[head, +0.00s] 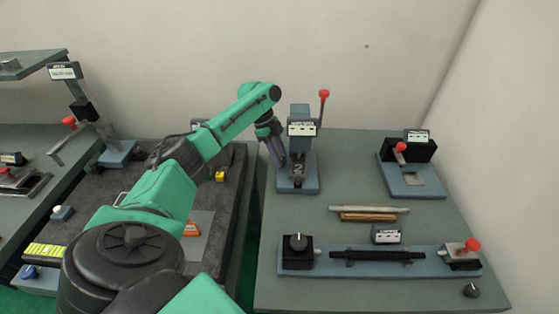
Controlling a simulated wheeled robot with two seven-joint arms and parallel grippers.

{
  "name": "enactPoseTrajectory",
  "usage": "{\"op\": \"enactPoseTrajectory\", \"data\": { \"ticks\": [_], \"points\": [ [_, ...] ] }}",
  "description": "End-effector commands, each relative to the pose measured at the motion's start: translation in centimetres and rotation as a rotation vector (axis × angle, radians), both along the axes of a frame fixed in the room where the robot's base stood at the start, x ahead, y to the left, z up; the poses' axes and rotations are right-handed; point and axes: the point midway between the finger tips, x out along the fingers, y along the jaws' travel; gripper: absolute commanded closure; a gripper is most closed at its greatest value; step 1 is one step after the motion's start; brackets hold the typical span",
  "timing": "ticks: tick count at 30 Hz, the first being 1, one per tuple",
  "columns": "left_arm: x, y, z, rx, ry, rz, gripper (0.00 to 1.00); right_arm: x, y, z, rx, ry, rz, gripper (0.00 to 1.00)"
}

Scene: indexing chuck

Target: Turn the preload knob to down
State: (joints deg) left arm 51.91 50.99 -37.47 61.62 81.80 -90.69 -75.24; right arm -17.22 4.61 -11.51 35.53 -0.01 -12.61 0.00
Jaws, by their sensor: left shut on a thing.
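My left arm reaches in from the left, and my left gripper (277,150) points down at the left side of a small upright blue-grey device (299,112). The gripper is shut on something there. The held part is hidden by the fingers, so I cannot tell whether it is the preload knob. The device has a white label, a dark face marked "2" and a red-tipped lever (323,95) on its right. A round black knob with a pale pointer mark (299,242) sits on a black box at the front; the labels are too small to read. My right gripper is out of view.
A long blue-grey fixture (380,272) with a black bar and red-knobbed clamp (472,245) spans the table front. Two rods (368,213) lie behind it. Another red-knobbed fixture (411,180) stands back right. A dark mat (225,250) and further benches lie left.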

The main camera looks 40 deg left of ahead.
Motion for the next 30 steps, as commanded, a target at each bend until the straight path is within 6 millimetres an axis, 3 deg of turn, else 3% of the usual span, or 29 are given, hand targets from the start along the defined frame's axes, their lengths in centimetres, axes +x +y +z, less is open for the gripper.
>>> {"op": "enactPoseTrajectory", "data": {
  "ticks": [1,3,12,30],
  "points": [
    [0.2,-0.1,-0.7,-0.002,-0.001,-0.041,1.0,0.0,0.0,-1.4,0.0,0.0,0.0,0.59],
    [0.2,-0.1,-0.7,-0.002,-0.001,-0.103,1.0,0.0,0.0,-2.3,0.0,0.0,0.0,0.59],
    [0.3,-0.1,-0.5,0.0,0.0,-0.311,1.0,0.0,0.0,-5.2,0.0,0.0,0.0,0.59],
    [0.3,0.0,-0.1,0.002,0.003,-0.42,1.0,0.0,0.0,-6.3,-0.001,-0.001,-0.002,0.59]
  ]
}}
